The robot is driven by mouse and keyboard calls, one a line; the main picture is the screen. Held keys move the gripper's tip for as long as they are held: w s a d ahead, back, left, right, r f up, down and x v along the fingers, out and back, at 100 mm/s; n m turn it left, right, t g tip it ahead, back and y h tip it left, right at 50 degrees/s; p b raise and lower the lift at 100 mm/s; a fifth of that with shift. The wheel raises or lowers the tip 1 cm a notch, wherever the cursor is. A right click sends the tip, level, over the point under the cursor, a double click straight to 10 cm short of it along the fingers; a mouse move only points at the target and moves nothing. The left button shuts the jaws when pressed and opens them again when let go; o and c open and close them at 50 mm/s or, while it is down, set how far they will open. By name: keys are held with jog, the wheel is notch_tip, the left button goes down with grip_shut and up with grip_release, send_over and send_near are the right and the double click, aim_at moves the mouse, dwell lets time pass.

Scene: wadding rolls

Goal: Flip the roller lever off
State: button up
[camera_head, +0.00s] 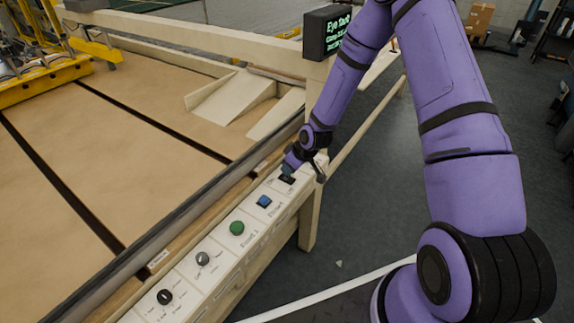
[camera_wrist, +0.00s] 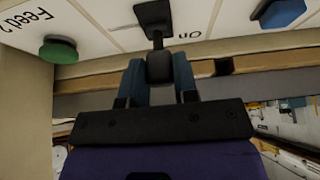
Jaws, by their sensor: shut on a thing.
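The roller lever is black. In the wrist view its dark rounded handle (camera_wrist: 159,68) extends from a square base plate (camera_wrist: 154,14) on the white panel. My gripper (camera_wrist: 158,62) has its two blue-grey fingers on either side of the handle, shut on it. An upside-down "ON" label is beside the lever. In the head view my gripper (camera_head: 289,166) is at the far end of the control panel, over the dark lever base (camera_head: 287,179). My gripper and wrist hide most of the lever there.
A blue button (camera_head: 264,201), a green button (camera_head: 237,228), a grey knob (camera_head: 202,258) and a black knob (camera_head: 165,296) line the panel toward the camera. The wrist view shows a green button (camera_wrist: 58,50) marked "Feed 2". A display (camera_head: 327,33) stands beyond my gripper.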

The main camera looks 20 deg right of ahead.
jog(key=shift+s+d+f+t+y, duration=0.2)
jog(key=shift+s+d+t+y, duration=0.2)
jog(key=shift+t+y, duration=0.3)
jog(key=shift+s, duration=0.1)
jog(key=o, duration=0.9)
jog(key=v, duration=1)
jog(key=shift+s+d+r, duration=0.1)
jog(key=shift+s+r, duration=0.15)
